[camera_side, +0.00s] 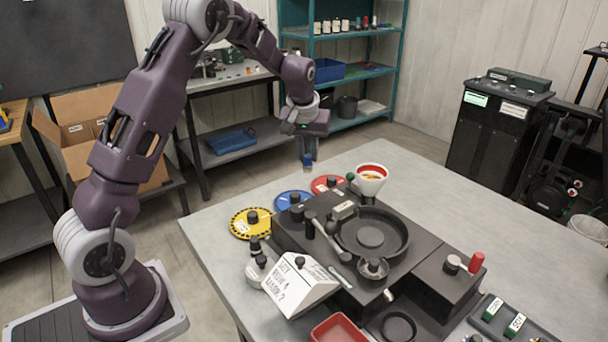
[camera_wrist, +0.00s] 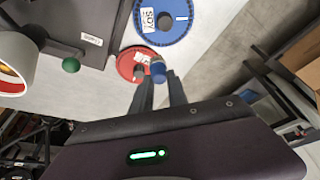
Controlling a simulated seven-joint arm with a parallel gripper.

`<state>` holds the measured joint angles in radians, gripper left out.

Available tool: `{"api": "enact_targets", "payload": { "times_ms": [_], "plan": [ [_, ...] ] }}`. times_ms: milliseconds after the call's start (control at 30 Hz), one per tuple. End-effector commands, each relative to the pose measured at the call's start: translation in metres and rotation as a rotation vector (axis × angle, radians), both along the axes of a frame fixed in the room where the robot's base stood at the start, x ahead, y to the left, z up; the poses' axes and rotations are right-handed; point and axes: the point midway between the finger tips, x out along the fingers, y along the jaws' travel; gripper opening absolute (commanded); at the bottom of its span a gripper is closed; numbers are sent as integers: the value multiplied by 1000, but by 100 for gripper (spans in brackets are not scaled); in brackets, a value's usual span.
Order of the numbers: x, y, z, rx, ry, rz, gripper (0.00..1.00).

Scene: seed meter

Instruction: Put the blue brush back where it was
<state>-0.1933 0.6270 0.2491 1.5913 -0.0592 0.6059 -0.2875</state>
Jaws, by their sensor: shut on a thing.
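My gripper (camera_side: 308,155) hangs above the far edge of the grey table, behind the coloured discs. It is shut on the blue brush (camera_side: 308,160), of which only a small blue end shows below the fingers. In the wrist view the blue brush (camera_wrist: 158,71) shows between the fingertips of my gripper (camera_wrist: 158,82), in front of the red disc. The rest of the brush is hidden by the fingers. The brush is held clear of the table. I cannot make out a marked spot for the brush.
A blue disc (camera_side: 293,202), a red disc (camera_side: 327,184) and a yellow disc (camera_side: 250,224) lie beside the black machine (camera_side: 425,262). A white funnel (camera_side: 371,182) stands at its back. A white sign block (camera_side: 298,284) and a red tray (camera_side: 338,330) are in front.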

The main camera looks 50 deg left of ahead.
Motion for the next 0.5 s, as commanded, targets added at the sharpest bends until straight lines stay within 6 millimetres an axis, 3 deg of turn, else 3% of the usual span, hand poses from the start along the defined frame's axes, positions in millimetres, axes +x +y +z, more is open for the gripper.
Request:
{"api": "enact_targets", "payload": {
  "times_ms": [67,333,500],
  "plan": [
    [3,8,1,2,-2,6,0],
    [23,80,10,5,-6,46,0],
    [23,90,-25,1,-1,49,0]
  ]
}}
